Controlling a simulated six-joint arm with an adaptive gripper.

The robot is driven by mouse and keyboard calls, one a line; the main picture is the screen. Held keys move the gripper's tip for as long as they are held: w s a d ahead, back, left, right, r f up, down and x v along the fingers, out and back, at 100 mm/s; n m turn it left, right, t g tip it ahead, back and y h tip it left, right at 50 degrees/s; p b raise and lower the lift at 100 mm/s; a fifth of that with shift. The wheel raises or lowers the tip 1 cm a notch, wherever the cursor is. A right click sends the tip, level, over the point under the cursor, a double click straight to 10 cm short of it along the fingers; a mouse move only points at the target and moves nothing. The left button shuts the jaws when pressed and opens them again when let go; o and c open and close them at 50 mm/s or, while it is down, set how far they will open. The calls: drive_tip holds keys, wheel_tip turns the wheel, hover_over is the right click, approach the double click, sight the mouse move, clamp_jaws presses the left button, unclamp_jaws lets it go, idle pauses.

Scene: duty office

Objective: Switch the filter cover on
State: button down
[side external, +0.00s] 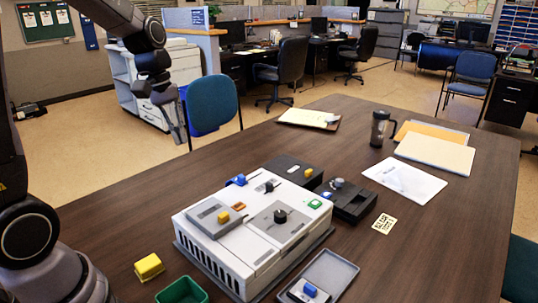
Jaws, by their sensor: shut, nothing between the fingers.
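A white machine (215,252) with a vented front side stands on the table. On its top are a grey raised plate with a yellow knob (223,217), a grey square plate with a black knob (280,216), a small black lever (269,186), a green button (314,204) and an orange piece (239,206). No label shows which of these is the filter cover, and I cannot tell its switch position. My gripper (186,147) is shut and empty, pointing down in the air to the upper left of the machine, well apart from it.
A yellow block (149,267) and green bin (182,291) lie front left. A grey tray (340,270) holds a blue-knobbed part (309,291). Dark boxes (352,207) stand behind the machine. A mug (379,128) and papers (405,180) lie farther right.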

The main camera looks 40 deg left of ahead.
sight(214, 213)
drive_tip(key=w+a+f+n+h, duration=0.1)
drive_tip(key=w+a+f+n, duration=0.1)
drive_tip(key=f, duration=0.3)
drive_tip(key=w+a+f+n+g+h, duration=0.1)
drive_tip(key=w+a+f+n, duration=0.2)
drive_tip(key=f+n, duration=0.1)
drive_tip(key=shift+a+f, duration=0.2)
drive_tip(key=shift+f, duration=0.55)
drive_tip(key=shift+d+f, duration=0.1)
drive_tip(key=x, duration=0.9)
drive_tip(key=shift+s, duration=0.1)
drive_tip(key=d, duration=0.3)
drive_tip(key=shift+f, duration=0.4)
drive_tip(key=shift+d, duration=0.6)
